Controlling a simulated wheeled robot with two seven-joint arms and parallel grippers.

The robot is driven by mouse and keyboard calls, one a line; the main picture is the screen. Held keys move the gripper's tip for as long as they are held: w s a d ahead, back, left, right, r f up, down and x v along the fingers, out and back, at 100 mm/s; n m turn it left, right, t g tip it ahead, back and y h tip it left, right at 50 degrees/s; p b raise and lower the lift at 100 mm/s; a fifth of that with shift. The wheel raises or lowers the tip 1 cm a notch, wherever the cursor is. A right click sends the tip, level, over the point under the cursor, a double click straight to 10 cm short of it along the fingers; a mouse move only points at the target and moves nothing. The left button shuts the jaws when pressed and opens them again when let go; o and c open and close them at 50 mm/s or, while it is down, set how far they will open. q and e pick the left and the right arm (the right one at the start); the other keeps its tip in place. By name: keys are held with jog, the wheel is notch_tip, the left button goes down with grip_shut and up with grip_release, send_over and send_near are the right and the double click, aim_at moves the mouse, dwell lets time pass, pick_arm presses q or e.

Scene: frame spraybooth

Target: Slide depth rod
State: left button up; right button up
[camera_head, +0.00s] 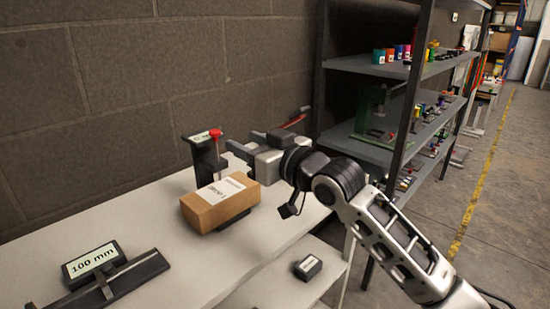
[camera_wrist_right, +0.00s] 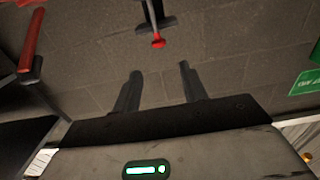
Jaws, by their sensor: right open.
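The depth rod (camera_head: 216,144) is a thin rod with a red knob, at a dark upright stand (camera_head: 205,160) behind a cardboard box. In the right wrist view the red knob (camera_wrist_right: 158,42) appears just beyond the fingertips, roughly centred between them. My right gripper (camera_head: 240,144) comes in from the right, close to the right side of the knob. It also shows in the right wrist view (camera_wrist_right: 158,70), with its two fingers apart and nothing between them. My left gripper is not in view.
A "100 mm" sign (camera_head: 92,259) and a dark rail device (camera_head: 105,284) lie at lower left. A small black block (camera_head: 308,266) sits lower right. Metal shelving (camera_head: 375,66) stands to the right.

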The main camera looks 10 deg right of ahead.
jog(key=v, duration=0.7)
jog(key=shift+b, duration=0.4)
jog(key=s+d+f+m+h, duration=0.2)
jog(key=s+f, duration=0.2)
jog(key=f, duration=0.6)
jog(key=s+d+f+m+g+h, duration=0.15)
jog(key=s+f, duration=0.35)
jog(key=f, duration=0.5)
jog(key=s+d+f+m+h, duration=0.2)
jog(key=s+f+h, duration=0.15)
jog(key=f, duration=0.65)
jog(key=s+d+f+g+h, duration=0.1)
jog(key=s+d+f, duration=0.3)
jog(key=s+f, duration=0.4)
jog(key=s+g, duration=0.1)
jog(key=s, duration=0.2)
jog(key=shift+h, duration=0.3)
